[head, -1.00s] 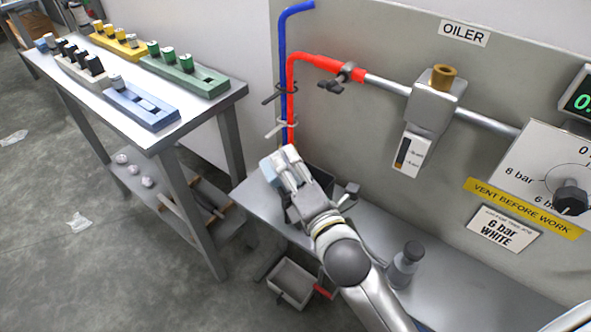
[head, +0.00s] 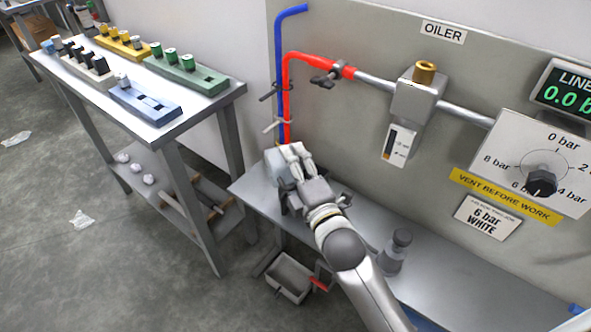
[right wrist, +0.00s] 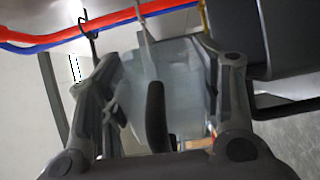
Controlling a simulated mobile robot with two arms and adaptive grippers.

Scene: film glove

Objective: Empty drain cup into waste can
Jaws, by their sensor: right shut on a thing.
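My right gripper (head: 294,165) is over the left end of the grey bench. It is shut on the drain cup (head: 277,166), a pale, translucent vessel that shows at its left side. In the right wrist view the cup (right wrist: 185,85) fills the space between the fingers (right wrist: 160,95), and a dark curved bar crosses in front of it. I cannot see what is inside the cup. A dark grey box-like container (right wrist: 285,40), perhaps the waste can, shows at the upper right of the wrist view. In the head view my gripper mostly hides that spot. My left gripper is not in view.
Red and blue pipes (head: 286,90) run down the panel just behind my gripper. A side table (head: 130,120) holds colored blocks.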

